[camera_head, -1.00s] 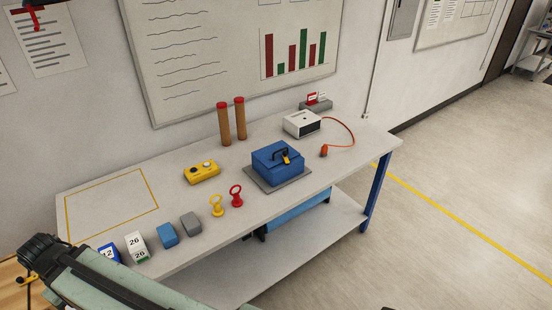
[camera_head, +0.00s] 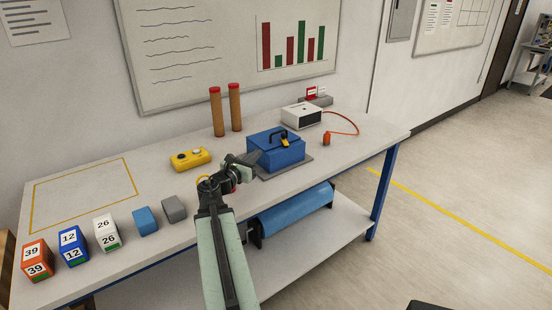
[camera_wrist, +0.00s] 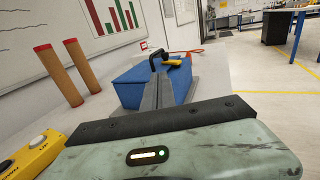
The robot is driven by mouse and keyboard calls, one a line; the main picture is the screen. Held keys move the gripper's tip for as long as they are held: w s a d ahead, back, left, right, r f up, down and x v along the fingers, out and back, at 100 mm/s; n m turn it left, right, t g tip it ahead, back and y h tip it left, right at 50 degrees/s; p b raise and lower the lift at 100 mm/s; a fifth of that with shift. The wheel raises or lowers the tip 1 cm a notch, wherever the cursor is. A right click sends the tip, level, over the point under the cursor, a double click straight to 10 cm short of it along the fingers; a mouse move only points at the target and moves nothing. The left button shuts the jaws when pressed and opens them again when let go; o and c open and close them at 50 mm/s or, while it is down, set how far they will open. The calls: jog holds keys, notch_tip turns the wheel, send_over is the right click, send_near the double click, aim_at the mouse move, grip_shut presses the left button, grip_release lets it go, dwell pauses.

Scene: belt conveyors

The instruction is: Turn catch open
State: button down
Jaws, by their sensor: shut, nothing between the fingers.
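The blue box (camera_head: 279,155) with a black carry handle stands on a grey mat (camera_head: 295,168) on the bench. Its yellow catch (camera_head: 285,143) sits at the top front edge, below the handle. In the wrist view the catch (camera_wrist: 173,63) shows just beyond my fingers, with the box (camera_wrist: 132,88) behind them. My gripper (camera_head: 254,158) is in front of the box's left side; in the wrist view its fingers (camera_wrist: 174,82) are together and empty, pointing at the box. I cannot tell whether the fingertips touch the box. The fingers hide part of the box front.
A yellow control box (camera_head: 190,159) and two brown red-capped cylinders (camera_head: 217,112) stand left of the blue box. A white device (camera_head: 301,116) with an orange cable is behind right. Several blocks (camera_head: 70,245) line the bench's front left. My arm partly hides the ring-topped items.

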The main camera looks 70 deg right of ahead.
aim_at(283, 137)
jog(key=s+d, duration=0.1)
jog(key=d, duration=0.3)
jog(key=s+d, duration=0.1)
jog(key=d, duration=0.4)
jog(key=s+d, duration=0.1)
jog(key=d, duration=0.4)
jog(key=shift+s+d+f, duration=0.15)
jog(key=shift+s, duration=0.15)
